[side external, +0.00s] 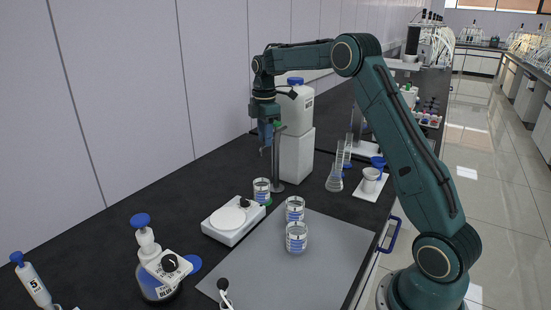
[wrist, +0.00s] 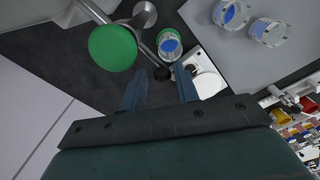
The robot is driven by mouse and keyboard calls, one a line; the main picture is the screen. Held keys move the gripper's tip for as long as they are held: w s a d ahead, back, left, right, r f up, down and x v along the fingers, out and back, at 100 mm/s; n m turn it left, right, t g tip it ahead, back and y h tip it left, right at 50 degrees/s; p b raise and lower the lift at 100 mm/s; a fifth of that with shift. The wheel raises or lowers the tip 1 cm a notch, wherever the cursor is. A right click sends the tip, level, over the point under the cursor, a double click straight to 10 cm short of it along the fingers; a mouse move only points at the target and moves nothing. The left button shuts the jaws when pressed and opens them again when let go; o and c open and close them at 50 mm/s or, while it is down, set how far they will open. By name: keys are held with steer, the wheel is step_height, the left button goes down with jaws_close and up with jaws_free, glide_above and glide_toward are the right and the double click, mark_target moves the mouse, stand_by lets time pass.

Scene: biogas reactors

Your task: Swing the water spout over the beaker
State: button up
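The water spout is a thin grey metal tube (wrist: 146,52) with a green round cap (wrist: 112,47) beside it in the wrist view. In the side view its upright post (side external: 277,160) stands in front of the white tank, and my gripper partly covers its top. A beaker (side external: 261,190) with a blue-and-white label stands near the post's foot; it also shows in the wrist view (wrist: 169,42), right of the tube. My gripper (side external: 265,148) points down beside the post top. In the wrist view my gripper (wrist: 160,85) has its two blue fingers apart, with nothing clearly held between them.
A white stirrer plate (side external: 233,219) stands in front of the beaker. Two more labelled beakers (side external: 296,237) stand on the grey mat (side external: 270,275). The white tank (side external: 296,155) stands behind the post.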

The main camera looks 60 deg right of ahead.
steer(key=shift+r, duration=3.6)
steer(key=shift+s+a+r, duration=0.25)
steer(key=shift+a+r, duration=0.15)
steer(key=s+a+r+m+t, duration=0.1)
steer(key=s+a+r+m, duration=0.25)
steer(key=s+a, duration=0.35)
steer(key=s+a+r+m+t, duration=0.2)
steer(key=s+a+r, duration=0.2)
steer(key=s+a, duration=0.25)
steer(key=s+a+f+m+t, duration=0.1)
steer(key=s+a+f+m, duration=0.2)
steer(key=s, duration=0.6)
steer(key=s+a+f+m+t, duration=0.1)
steer(key=s+a+f+m, duration=0.2)
steer(key=s, duration=0.7)
step_height(320, 180, down, 2)
steer(key=shift+a+f+t, duration=0.25)
steer(key=shift+a+t, duration=0.05)
steer(key=shift+a, duration=0.5)
